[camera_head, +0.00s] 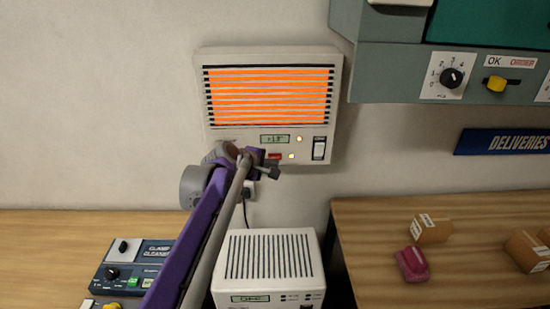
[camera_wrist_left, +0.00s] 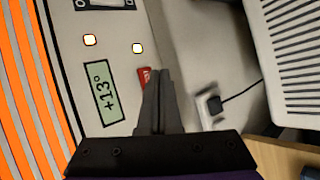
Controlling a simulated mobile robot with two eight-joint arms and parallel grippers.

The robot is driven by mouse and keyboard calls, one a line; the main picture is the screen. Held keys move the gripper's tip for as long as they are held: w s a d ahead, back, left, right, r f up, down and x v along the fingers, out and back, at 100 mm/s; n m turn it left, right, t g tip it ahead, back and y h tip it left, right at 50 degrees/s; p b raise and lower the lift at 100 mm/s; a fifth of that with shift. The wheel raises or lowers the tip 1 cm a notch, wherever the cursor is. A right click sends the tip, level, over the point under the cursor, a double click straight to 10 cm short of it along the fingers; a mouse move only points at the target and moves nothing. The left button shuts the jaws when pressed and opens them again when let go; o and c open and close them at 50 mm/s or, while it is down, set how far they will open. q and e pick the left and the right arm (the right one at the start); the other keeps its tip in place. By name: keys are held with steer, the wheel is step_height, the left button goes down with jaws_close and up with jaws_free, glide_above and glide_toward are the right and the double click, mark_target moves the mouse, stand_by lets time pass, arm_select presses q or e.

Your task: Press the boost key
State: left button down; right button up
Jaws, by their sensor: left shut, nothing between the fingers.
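A cream wall heater (camera_head: 335,90) with glowing orange bars hangs on the back wall. The red key's label is too small to read. My left gripper (camera_head: 274,173) is shut and empty by the heater's lower edge, close to the red key. In the left wrist view the shut fingers (camera_wrist_left: 158,75) partly cover the red key (camera_wrist_left: 145,73); I cannot tell whether they touch it. My right gripper is not in view.
A white vented box (camera_head: 268,256) stands below the heater, with a wall plug and cable (camera_wrist_left: 215,103) above it. A blue control box (camera_head: 135,262) sits on the left bench. Cartons and a pink object (camera_head: 412,264) lie on the right bench. A grey-green cabinet (camera_head: 390,70) hangs upper right.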

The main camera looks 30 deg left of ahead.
arm_select(q)
steer(key=shift+s+d, duration=0.45)
steer(key=shift+s, duration=0.25)
steer(key=shift+s+d, duration=0.4)
steer(key=shift+s, duration=0.3)
steer(key=shift+s+d, duration=0.45)
steer(key=shift+s, duration=0.25)
steer(key=s+d+f+m+g+h, duration=0.1)
steer(key=s+d+f+m+g, duration=0.2)
steer(key=s+d+f+m, duration=0.75)
steer(key=s+d+f+m+g, duration=0.1)
steer(key=s+d+f+m, duration=0.1)
steer(key=s+f+m, duration=0.2)
steer(key=s+d+f+m+g+y, duration=0.1)
steer(key=s+f+m, duration=0.3)
steer(key=s, duration=0.7)
steer(key=shift+d+f+g+y, duration=0.3)
steer(key=shift+d+f+g, duration=0.2)
steer(key=shift+d, duration=0.15)
steer(key=shift+s, duration=0.1)
